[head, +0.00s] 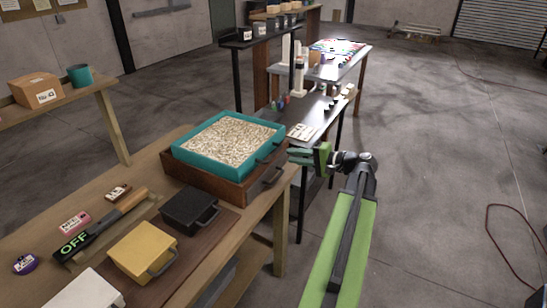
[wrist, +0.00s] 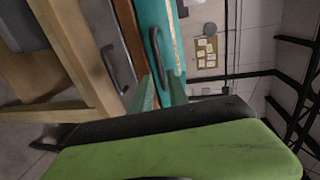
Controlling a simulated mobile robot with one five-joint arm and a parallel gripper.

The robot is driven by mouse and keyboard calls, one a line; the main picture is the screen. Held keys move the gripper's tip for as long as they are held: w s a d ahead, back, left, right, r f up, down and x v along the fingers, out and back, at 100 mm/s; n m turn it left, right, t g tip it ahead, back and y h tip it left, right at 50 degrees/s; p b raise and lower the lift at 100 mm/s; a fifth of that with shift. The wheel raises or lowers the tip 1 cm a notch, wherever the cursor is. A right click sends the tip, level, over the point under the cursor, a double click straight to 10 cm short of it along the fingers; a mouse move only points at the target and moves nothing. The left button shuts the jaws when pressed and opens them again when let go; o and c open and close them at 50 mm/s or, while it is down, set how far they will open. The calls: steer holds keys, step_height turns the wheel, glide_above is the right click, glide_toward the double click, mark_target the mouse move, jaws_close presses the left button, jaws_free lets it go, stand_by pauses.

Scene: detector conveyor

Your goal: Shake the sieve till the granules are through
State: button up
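The sieve (head: 183,158) is a teal square frame full of pale granules. It sits on a brown wooden box (head: 200,178) at the table's right end, and a dark handle (head: 268,150) sticks out on its right side. My gripper (head: 290,153), with green fingers, is just right of this handle, apart from it as far as I can tell. In the wrist view the sieve's teal wall (wrist: 151,12) and its handle (wrist: 178,50) show beyond my fingertips (wrist: 150,88). The fingers look slightly apart with nothing between them. The sieve's underside and the box's inside are hidden.
The box has its own dark handle (head: 273,177) below the sieve's. A dark bench (head: 318,108) stands behind.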

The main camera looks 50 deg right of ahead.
mark_target(275, 152)
steer(key=b+x, duration=0.1)
steer(key=x, duration=0.7)
steer(key=shift+w, duration=0.1)
steer(key=shift+c, duration=0.2)
jaws_close()
steer(key=shift+f, duration=0.1)
stand_by(0.8)
